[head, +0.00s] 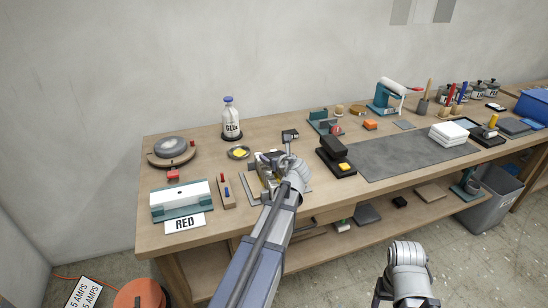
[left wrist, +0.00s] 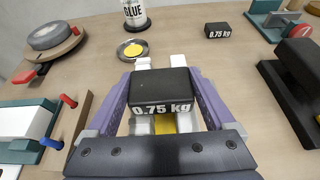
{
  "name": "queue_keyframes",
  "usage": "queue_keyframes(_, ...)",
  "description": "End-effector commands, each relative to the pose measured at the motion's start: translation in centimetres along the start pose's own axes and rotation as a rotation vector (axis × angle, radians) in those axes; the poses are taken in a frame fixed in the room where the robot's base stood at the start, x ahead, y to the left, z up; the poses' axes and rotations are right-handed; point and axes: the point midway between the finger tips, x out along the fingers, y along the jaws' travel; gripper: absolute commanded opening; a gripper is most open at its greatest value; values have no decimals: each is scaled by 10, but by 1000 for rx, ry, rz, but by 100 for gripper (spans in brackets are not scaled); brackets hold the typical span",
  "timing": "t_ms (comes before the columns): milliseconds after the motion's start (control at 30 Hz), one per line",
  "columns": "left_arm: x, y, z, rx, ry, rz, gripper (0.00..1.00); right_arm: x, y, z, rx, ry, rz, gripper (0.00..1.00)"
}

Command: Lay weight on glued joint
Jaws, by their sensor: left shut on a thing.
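My left gripper (head: 270,162) is over the left part of the bench. It also shows in the left wrist view (left wrist: 160,75), where its purple fingers are shut on a black block weight (left wrist: 158,88) marked "0.75 kg". White pieces and a yellow patch (left wrist: 165,123) show around and below the weight; I cannot tell whether it touches them. The glued joint cannot be clearly made out. A second black weight (left wrist: 217,30), also marked "0.75 kg", stands on the bench and shows in the head view (head: 290,134). Of my right arm only a grey link shows.
A glue bottle (head: 231,120) and a dish with yellow content (head: 238,153) stand behind. A white block on a green base (head: 181,200), a round turntable (head: 171,150) and a wooden rack (head: 226,193) are left. A black block tool (head: 335,155) and grey mat (head: 400,158) are right.

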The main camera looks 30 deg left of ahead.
Motion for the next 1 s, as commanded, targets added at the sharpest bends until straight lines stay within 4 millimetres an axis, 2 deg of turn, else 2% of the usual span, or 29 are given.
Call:
queue_keyframes(400, 3, 0, -8, 1, -2, -1, 0, 8, -1, 0, 0, 0, 0, 70)
queue_keyframes(433, 3, 0, -8, 0, 0, 0, 90, 9, -1, 0, 0, 0, 0, 70)
queue_keyframes(500, 3, 0, -8, 0, 0, 0, 97, 9, -1, 0, 0, 0, 0, 70)
queue_keyframes(533, 3, 0, -8, 0, 0, 0, 100, 9, -1, 0, 0, 0, 0, 70)
queue_keyframes(867, 1, 0, -2, 0, 0, 0, 100, 2, 0, 0, 0, 0, 0, 70)
queue_keyframes(967, -4, 0, 9, 0, 0, 0, 100, -10, 1, 1, 0, 0, 0, 70)
queue_keyframes(1000, -14, 1, 6, 1, 0, -2, 100, -11, 1, 1, 0, 0, 0, 70)
